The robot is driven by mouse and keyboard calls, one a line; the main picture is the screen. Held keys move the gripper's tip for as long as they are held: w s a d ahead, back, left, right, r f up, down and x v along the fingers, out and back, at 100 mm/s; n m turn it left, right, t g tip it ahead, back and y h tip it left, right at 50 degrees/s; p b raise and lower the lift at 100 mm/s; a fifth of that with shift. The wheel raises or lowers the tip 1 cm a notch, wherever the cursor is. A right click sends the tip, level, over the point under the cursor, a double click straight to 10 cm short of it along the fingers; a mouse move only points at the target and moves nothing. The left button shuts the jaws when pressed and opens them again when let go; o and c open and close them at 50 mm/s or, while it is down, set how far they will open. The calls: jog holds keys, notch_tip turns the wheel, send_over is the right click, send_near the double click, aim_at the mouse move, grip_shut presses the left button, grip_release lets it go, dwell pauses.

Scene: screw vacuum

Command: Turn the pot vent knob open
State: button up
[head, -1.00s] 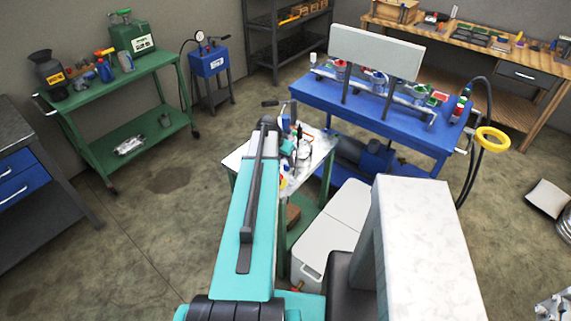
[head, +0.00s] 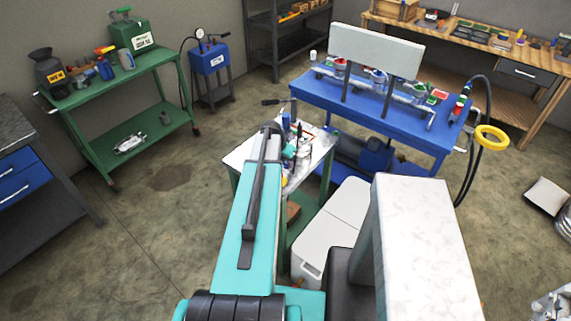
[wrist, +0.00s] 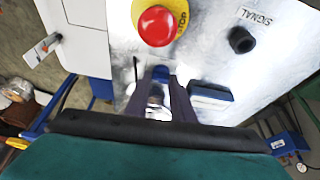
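I cannot make out the pot vent knob for certain in either view. Several grey pots with red and green parts (head: 376,80) stand on the blue bench (head: 355,112) in the head view. In the wrist view my gripper (wrist: 160,86) has two dark fingers, apart, pointing at a pale panel (wrist: 205,55). A small blue part (wrist: 161,72) shows between the fingertips, with something whitish nearer; contact is unclear. Beyond the fingers sits a red button on a yellow ring (wrist: 155,25). A black knob (wrist: 241,40) labelled SIGNAL is to the right.
A small white-topped table (head: 318,150) with cluttered tools stands beyond my arm. A white cooler (head: 325,240) is beside it. A green cart (head: 110,85) is at left. Open floor lies between.

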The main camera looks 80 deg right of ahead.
jog(key=shift+w, duration=0.1)
grip_shut()
jog(key=shift+d, duration=0.1)
jog(key=shift+f+m+b, duration=0.1)
jog(key=shift+m+b, duration=0.2)
jog(key=shift+b, duration=0.35)
jog(key=shift+w+m+b, duration=0.1)
jog(key=shift+m+b, duration=0.2)
jog(key=shift+b, duration=0.05)
jog(key=o, duration=0.9)
grip_release()
jog(key=shift+r, duration=0.25)
